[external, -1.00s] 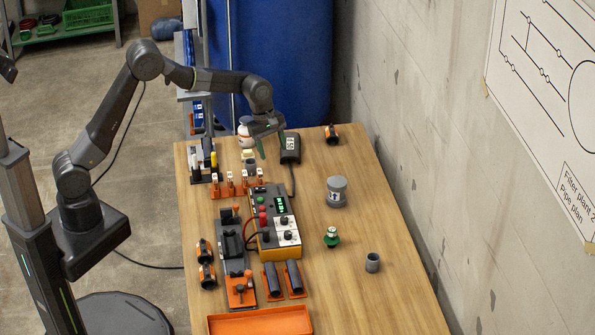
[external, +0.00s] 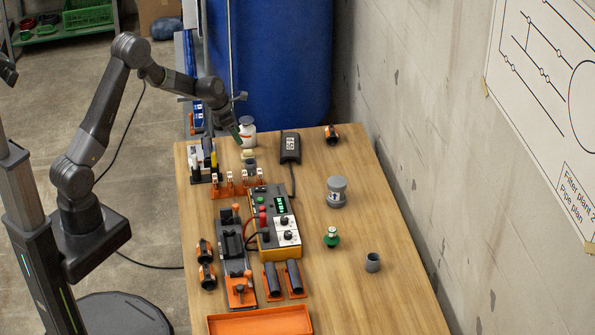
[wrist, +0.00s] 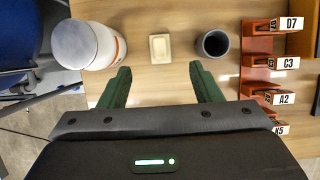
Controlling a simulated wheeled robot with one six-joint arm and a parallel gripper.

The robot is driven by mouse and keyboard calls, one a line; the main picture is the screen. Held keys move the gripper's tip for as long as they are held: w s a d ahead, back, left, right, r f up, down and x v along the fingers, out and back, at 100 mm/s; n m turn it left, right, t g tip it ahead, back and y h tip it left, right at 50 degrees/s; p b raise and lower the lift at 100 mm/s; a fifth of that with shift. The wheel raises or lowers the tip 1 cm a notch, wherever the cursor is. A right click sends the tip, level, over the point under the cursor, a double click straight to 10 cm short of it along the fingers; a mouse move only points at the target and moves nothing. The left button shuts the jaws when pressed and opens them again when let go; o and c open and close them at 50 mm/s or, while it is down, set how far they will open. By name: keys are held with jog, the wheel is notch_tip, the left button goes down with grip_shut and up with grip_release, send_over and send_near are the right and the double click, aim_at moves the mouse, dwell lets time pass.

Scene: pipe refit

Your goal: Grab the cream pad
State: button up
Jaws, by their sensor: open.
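The cream pad (wrist: 159,47) is a small rounded rectangle lying on the wooden table. In the wrist view it sits just beyond and between the green fingertips, apart from them. In the external view the pad (external: 248,154) is small, near the table's far left end. My gripper (wrist: 163,76) is open and empty, its two green fingers spread wider than the pad. In the external view my gripper (external: 238,134) hangs above the table's far left corner, close to the pad, in front of part of a white jar.
The white jar (wrist: 88,45) stands left of the pad and a grey cup (wrist: 214,43) right of it, in the wrist view. Orange labelled holders (wrist: 259,60) stand farther right. A dark box with a cable (external: 290,147) lies nearby.

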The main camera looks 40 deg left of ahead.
aim_at(247, 150)
jog(key=shift+p+x, duration=0.65)
jog(key=shift+x, duration=4.1)
jog(key=shift+c, duration=0.2)
jog(key=c, duration=1)
